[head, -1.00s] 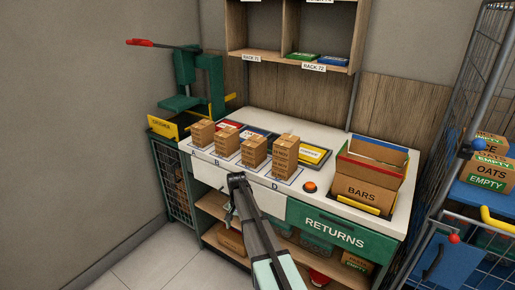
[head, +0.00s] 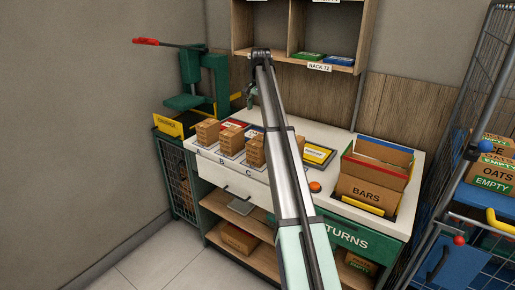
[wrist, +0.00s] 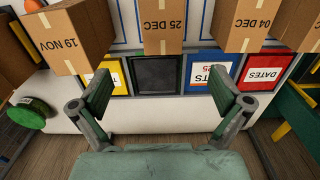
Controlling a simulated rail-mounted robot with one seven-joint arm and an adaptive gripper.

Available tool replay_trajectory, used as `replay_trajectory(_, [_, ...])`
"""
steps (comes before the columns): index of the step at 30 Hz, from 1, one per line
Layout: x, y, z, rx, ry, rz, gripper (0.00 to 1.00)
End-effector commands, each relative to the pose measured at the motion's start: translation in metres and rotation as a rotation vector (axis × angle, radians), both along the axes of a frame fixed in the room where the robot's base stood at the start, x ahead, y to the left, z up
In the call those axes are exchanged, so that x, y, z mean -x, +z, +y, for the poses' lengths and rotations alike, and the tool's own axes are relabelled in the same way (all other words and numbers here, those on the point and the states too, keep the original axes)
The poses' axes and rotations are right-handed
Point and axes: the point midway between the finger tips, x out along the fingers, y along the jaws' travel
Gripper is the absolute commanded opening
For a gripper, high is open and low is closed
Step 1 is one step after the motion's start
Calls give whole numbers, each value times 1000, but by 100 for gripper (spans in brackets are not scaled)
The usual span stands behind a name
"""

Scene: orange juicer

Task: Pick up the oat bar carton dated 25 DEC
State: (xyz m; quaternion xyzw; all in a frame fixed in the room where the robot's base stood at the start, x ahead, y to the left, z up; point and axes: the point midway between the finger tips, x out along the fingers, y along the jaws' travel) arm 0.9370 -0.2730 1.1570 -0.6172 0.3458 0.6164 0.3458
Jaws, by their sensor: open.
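The carton dated 25 DEC (wrist: 162,25) is a brown box at the top middle of the wrist view, its lettering upside down. It stands between the 19 NOV carton (wrist: 66,38) and the 04 DEC carton (wrist: 244,24). In the head view the cartons stand in a row on the white counter (head: 405,160); the dates are too small to read there. The 25 DEC one appears to be the carton at spot C (head: 255,152). My gripper (wrist: 160,95) is open and empty, its fingers apart from the cartons. In the head view it hangs above the counter's back (head: 251,101).
My arm hides part of the row at spot D. Coloured panels, including a red DATES panel (wrist: 265,66), lie behind the cartons. A BARS box (head: 368,190) stands right, a green crusher (head: 190,85) left. The rack (head: 318,67) hangs above the counter.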

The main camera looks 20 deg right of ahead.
Motion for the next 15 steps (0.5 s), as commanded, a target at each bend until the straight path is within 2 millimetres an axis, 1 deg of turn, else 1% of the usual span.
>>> replay_trajectory(5, [2, -28, 1, -1, 1, 3, 100])
replay_trajectory(12, [2, -75, 1, -1, 1, 3, 100])
replay_trajectory(15, [2, -92, 1, -1, 1, 2, 100])
